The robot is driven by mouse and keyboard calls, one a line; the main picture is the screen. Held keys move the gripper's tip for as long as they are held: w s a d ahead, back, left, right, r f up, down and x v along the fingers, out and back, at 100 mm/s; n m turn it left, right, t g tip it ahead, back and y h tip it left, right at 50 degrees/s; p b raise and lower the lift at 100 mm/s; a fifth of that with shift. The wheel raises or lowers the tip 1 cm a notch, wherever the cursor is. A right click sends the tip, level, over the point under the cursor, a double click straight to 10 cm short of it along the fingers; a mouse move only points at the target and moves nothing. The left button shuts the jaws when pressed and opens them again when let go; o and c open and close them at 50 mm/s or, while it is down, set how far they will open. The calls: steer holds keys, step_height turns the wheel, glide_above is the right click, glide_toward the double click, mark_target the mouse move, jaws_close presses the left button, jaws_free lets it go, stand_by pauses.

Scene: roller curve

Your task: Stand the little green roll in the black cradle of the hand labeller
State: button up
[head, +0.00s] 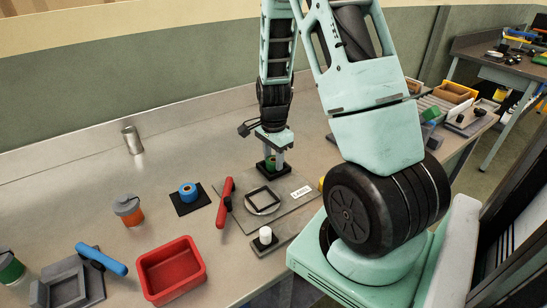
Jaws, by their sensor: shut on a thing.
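My gripper (274,159) points down at the back of a grey plate and is shut on the little green roll (269,163). Its fingers hide part of the roll. A black block (262,171) lies at or just under the roll; I cannot tell whether the roll touches it or whether this block is the cradle. The grey plate (289,208) carries a white card reading LABEL (301,192) and a black square frame (262,198) over a pale disc. A red handle (225,201) lies along the plate's left side.
A blue roll (188,189) stands on a black mat (187,207) to the left. An orange jar (129,211), a red tray (171,270), a blue-handled tool (101,258) and a white-topped piece (265,236) stand nearer. A metal can (132,140) stands by the back ledge.

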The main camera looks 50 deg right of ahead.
steer(key=shift+s+a+f, duration=0.1)
steer(key=shift+s+f, duration=0.05)
steer(key=shift+f, duration=0.3)
stand_by(0.4)
steer(key=o, duration=1)
steer(key=shift+s, duration=0.1)
steer(key=shift+c, duration=0.8)
steer(key=shift+r, duration=0.25)
steer(key=shift+c, duration=0.2)
steer(key=o, duration=0.4)
steer(key=shift+r+p, duration=0.65)
steer(key=shift+p, duration=0.05)
steer(key=shift+c, duration=0.2)
steer(key=shift+w+r+p, duration=0.15)
steer(key=shift+r+p, duration=1.5)
steer(key=shift+r, duration=0.3)
steer(key=shift+w+r+p, duration=0.1)
steer(key=shift+r+p, duration=1.5)
steer(key=shift+r, duration=0.3)
